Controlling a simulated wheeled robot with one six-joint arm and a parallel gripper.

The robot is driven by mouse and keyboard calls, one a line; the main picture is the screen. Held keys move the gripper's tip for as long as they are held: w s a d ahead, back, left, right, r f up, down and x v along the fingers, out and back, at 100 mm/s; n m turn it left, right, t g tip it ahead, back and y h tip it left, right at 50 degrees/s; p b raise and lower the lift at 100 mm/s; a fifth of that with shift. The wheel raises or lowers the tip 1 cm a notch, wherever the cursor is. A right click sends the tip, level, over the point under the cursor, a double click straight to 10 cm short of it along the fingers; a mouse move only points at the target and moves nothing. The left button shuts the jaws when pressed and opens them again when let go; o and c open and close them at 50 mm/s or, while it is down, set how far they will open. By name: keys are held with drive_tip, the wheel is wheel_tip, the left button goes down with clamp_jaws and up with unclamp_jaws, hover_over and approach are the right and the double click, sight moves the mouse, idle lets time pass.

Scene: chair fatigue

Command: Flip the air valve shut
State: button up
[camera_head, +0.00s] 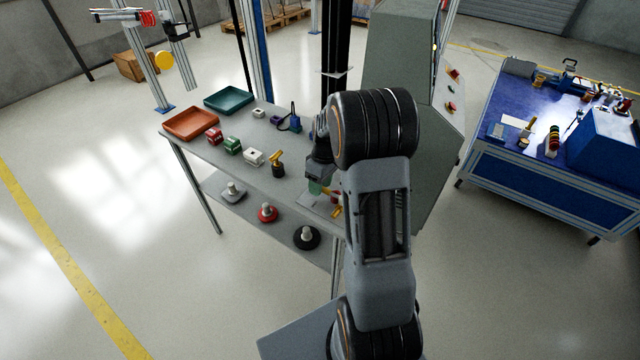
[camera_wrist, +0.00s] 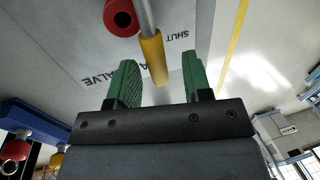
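The air valve's lever has a yellow grip (camera_wrist: 153,57) on a grey metal rod, near the top centre of the wrist view. A round red part (camera_wrist: 120,17) is beside it at the left. Behind them is a pale plate (camera_wrist: 190,45) printed with "SHUT" and "VALVE". My gripper (camera_wrist: 159,62) is open, its two green fingers apart. The yellow grip appears between them, with gaps on both sides; I cannot tell its depth relative to the fingertips. In the head view, my gripper (camera_head: 317,187) is beside small yellow parts (camera_head: 337,211), and my arm hides part of this area.
The grey table (camera_head: 215,168) holds an orange tray (camera_head: 190,123), a teal tray (camera_head: 229,99), small blocks and a yellow-topped tool (camera_head: 277,162). Knobbed discs are on its lower shelf. A grey cabinet (camera_head: 398,55) stands behind my arm. A blue workbench (camera_head: 540,190) is at right.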

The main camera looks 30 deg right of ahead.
drive_tip(key=shift+o, duration=0.2)
wheel_tip(320, 180, up, 14)
drive_tip(key=w+d, duration=0.1)
drive_tip(key=d, duration=0.1)
drive_tip(key=shift+w+d+f, duration=0.15)
drive_tip(key=shift+d+f, duration=0.05)
idle(0.7)
